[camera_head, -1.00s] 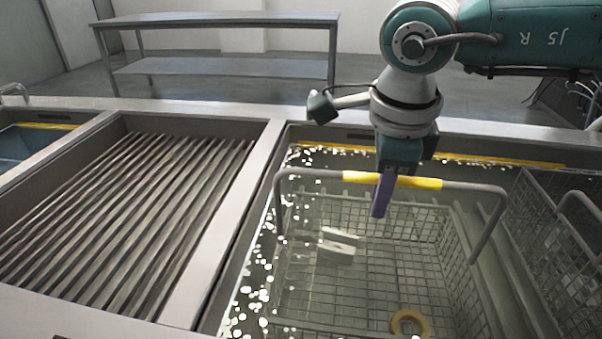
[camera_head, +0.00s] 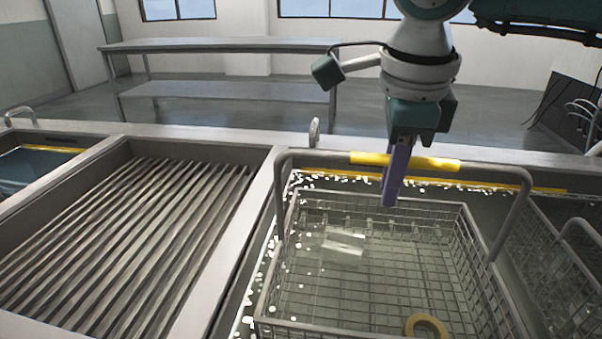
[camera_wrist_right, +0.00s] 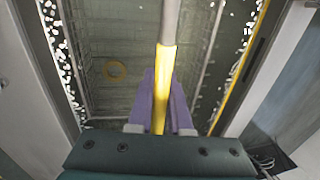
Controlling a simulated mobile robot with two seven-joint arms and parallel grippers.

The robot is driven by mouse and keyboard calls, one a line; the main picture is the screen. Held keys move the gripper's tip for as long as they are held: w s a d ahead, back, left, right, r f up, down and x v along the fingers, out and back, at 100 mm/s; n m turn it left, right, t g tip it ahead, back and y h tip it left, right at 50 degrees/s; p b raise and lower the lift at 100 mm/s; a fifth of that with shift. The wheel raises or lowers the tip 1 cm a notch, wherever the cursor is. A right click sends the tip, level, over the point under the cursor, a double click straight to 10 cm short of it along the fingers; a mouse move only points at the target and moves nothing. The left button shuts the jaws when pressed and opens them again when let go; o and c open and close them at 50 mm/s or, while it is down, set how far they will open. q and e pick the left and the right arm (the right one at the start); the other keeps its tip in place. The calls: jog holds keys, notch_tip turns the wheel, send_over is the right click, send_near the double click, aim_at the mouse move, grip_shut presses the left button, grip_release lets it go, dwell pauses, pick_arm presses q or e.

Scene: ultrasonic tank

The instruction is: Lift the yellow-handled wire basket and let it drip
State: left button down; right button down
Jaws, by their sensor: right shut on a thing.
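The wire basket (camera_head: 380,325) has a tall grey handle with a yellow grip (camera_head: 432,164). Its rim shows above the liquid in the tank in the head view. Inside it are a pale block (camera_head: 343,242) and a yellow-tan ring (camera_head: 427,326). My right gripper (camera_head: 394,185), with purple fingers, is shut on the yellow grip. In the right wrist view, the yellow grip (camera_wrist_right: 161,90) runs between the purple fingers (camera_wrist_right: 160,105). How far the basket's floor is from the tank's bottom cannot be told. My left gripper is not in view.
A ribbed draining rack (camera_head: 120,235) lies left of the tank, beyond a metal divider. A second wire basket (camera_head: 560,235) stands at the tank's right side. A metal table (camera_head: 220,46) stands behind. White bubbles line the tank's left and back edges.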

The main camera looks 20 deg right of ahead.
notch_tip(320, 180, up, 13)
jog(key=shift+f, duration=0.15)
notch_tip(320, 180, up, 3)
jog(key=shift+p, duration=1.2)
dwell(0.9)
dwell(2.7)
dwell(0.8)
dwell(0.4)
